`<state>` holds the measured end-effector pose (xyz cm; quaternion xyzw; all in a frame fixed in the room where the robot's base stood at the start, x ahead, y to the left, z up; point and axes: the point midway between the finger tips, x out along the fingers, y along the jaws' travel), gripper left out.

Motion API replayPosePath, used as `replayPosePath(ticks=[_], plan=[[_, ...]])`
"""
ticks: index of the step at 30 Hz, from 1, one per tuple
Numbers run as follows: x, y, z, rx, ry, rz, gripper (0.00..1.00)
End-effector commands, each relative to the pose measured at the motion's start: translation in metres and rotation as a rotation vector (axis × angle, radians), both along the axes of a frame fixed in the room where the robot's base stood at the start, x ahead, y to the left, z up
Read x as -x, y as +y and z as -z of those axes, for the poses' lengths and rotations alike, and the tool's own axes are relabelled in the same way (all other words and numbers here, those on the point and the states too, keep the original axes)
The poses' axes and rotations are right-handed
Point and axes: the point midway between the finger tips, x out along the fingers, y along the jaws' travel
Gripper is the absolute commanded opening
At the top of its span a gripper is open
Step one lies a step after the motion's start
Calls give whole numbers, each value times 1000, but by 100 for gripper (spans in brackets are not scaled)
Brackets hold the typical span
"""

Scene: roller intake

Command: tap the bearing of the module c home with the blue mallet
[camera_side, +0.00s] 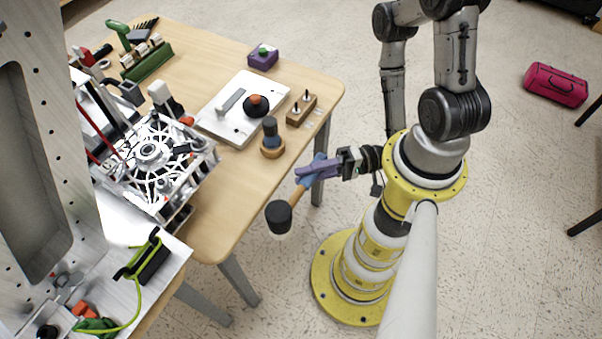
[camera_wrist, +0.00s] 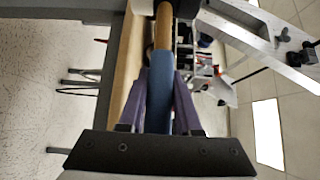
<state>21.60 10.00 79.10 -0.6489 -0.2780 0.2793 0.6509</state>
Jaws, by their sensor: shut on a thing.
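The mallet has a black and white head (camera_side: 279,215), a wooden handle and a blue grip. My gripper (camera_side: 306,171) has purple fingers shut on the blue grip, and the mallet hangs tilted, head low, off the table's right edge. In the wrist view the blue grip (camera_wrist: 160,90) runs between the fingers of my gripper (camera_wrist: 160,98), with the wooden handle (camera_wrist: 164,28) beyond it. A mechanism with a white spoked wheel and round hub (camera_side: 149,152) stands at the table's left; I cannot tell whether it is module c or where its bearing sits.
On the wooden table (camera_side: 225,200) lie a white plate (camera_side: 218,122) with a black and orange knob, a pegged wooden block (camera_side: 302,110), a round wooden stand (camera_side: 272,150) and a purple box (camera_side: 263,57). A green tool rack (camera_side: 148,62) stands behind. A grey panel (camera_side: 80,220) rises at left.

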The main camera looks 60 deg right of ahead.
Motion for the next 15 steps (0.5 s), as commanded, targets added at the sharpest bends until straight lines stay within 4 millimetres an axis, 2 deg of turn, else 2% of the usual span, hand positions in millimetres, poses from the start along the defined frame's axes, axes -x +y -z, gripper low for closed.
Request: replayPosePath(ticks=[4,7,11,15], plan=[[0,-4,-2,-2,-3,2,0],[-9,-15,-5,2,-8,6,0],[-35,-39,-15,6,-11,18,0],[-67,-68,-37,7,-14,28,0]])
